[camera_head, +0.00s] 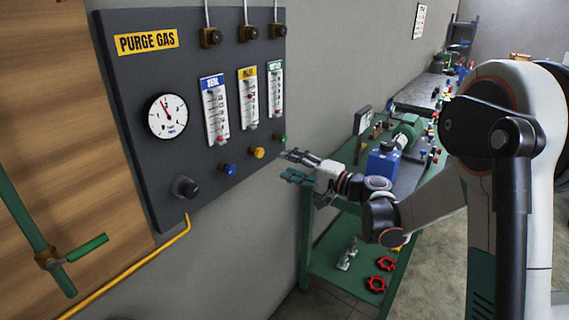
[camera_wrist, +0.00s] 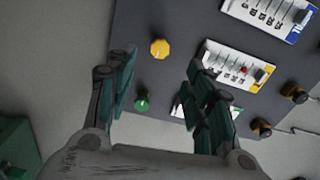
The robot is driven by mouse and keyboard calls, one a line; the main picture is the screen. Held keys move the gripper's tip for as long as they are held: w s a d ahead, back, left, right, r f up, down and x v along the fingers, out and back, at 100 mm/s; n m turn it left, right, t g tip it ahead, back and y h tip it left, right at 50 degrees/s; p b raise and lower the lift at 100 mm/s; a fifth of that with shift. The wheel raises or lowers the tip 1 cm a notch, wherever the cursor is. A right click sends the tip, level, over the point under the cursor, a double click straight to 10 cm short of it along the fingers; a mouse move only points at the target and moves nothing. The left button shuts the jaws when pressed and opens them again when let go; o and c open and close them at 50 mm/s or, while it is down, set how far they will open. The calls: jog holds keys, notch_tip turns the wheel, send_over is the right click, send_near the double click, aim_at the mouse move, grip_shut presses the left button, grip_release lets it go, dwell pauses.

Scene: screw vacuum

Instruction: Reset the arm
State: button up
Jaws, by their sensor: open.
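My gripper (camera_head: 291,167) is open and empty in the head view, held off the wall just right of the lower right edge of the dark PURGE GAS panel (camera_head: 200,60). In the wrist view my gripper (camera_wrist: 160,75) has its two teal fingers spread wide. The yellow knob (camera_wrist: 159,48) and the green knob (camera_wrist: 141,104) show between or near the fingers, with no visible contact. My arm reaches in from the right of the head view, bent at the elbow.
A green workbench (camera_head: 323,255) stands below and behind my gripper, bearing a blue box (camera_head: 383,165) and a green motor (camera_head: 407,131). Red valve wheels (camera_head: 376,284) lie on its lower shelf. A yellow pipe (camera_head: 150,258) runs below the panel. Open floor (camera_head: 440,270) lies right of the bench.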

jog(key=shift+s, duration=0.1)
jog(key=s+d+r+n+g+h, duration=0.1)
jog(key=s+n+h, duration=0.15)
jog(key=s, duration=0.45)
jog(key=s+r+n+g+h, duration=0.1)
jog(key=s+g+h, duration=0.15)
jog(key=s, duration=0.55)
jog(key=s+d+f+n+h, duration=0.1)
jog(key=s+d+h, duration=0.3)
jog(key=s, duration=0.6)
jog(key=s+d+f+n+h, duration=0.2)
jog(key=s+d+f+h, duration=0.2)
jog(key=s+d, duration=0.5)
jog(key=shift+s+h, duration=0.6)
jog(key=shift+s, duration=0.5)
